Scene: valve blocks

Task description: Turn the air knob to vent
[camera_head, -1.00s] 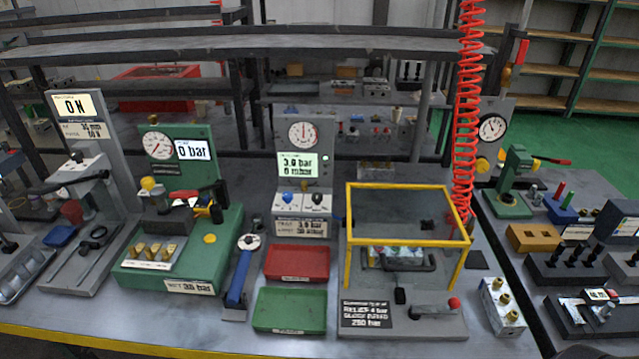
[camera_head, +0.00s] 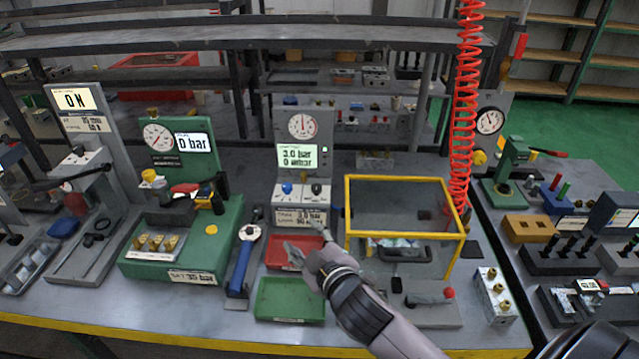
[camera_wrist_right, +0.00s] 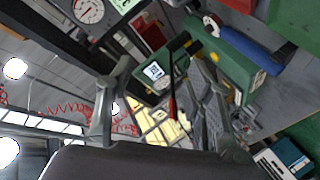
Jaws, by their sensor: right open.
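The grey air panel (camera_head: 303,150) stands at the middle of the bench, with a round gauge on top and a display reading 3.0 bar. Below the display sit a blue knob (camera_head: 287,188) and a dark-and-white knob (camera_head: 316,188); their small labels are unreadable, so I cannot tell which way either is set. My right gripper (camera_head: 300,252) is over the red tray, in front of and below the knobs, touching neither. Its fingers are spread and empty in the right wrist view (camera_wrist_right: 160,105). My left gripper is out of view.
The red tray (camera_head: 277,262) and green tray (camera_head: 290,300) lie before the panel. A yellow-framed clear guard (camera_head: 405,180) stands close to the right. A blue-handled tool (camera_head: 240,265) and green test stand (camera_head: 228,240) are left. A red coiled hose (camera_head: 465,110) hangs right.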

